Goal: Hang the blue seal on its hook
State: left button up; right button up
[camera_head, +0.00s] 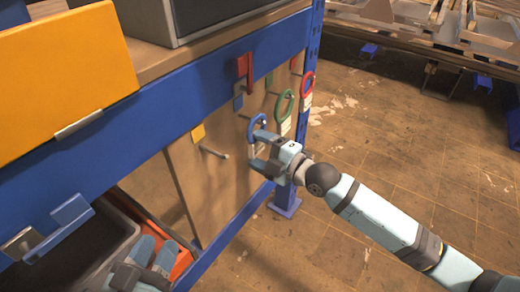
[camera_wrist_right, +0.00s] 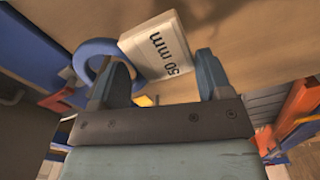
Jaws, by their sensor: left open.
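The blue seal (camera_head: 251,131) is a ring at the right part of the brown panel, below and right of a small blue tag (camera_head: 238,102). A hook tip (camera_head: 264,122) shows at its upper right; the ring appears to hang around it. My right gripper (camera_head: 256,151) is just below the ring. In the right wrist view its fingers (camera_wrist_right: 163,80) are apart. My left gripper (camera_head: 150,258) is open at the bottom left, low by the panel.
A green seal (camera_head: 285,106) and a red seal (camera_head: 307,88) hang to the right. A bare peg (camera_head: 215,153) sticks out below a yellow tag (camera_head: 198,132). A blue beam (camera_head: 150,130) and an orange bin (camera_head: 60,75) are at the left. Open floor lies at the right.

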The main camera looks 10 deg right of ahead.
jog(key=o, duration=0.4)
pick_arm(q)
jog(key=shift+s, duration=0.1)
pick_arm(e)
jog(key=shift+o, duration=0.2)
jog(key=shift+s, duration=0.1)
jog(key=shift+s+d, duration=0.2)
jog(key=shift+d, duration=0.1)
pick_arm(q)
jog(key=shift+s+a+f+g+y+p, duration=0.1)
jog(key=shift+a+f+g+y+p, duration=0.25)
jog(key=shift+f, duration=0.45)
jog(key=shift+a+f+g+y+p, duration=0.25)
jog(key=shift+f+g+p, duration=0.2)
jog(key=shift+f, duration=0.35)
jog(key=shift+s+a+f+g+y+p, duration=0.1)
jog(key=shift+a+f+g+y+p, duration=0.15)
jog(key=shift+f+p, duration=0.4)
pick_arm(e)
jog(key=v, duration=1.3)
pick_arm(q)
jog(key=shift+f, duration=0.1)
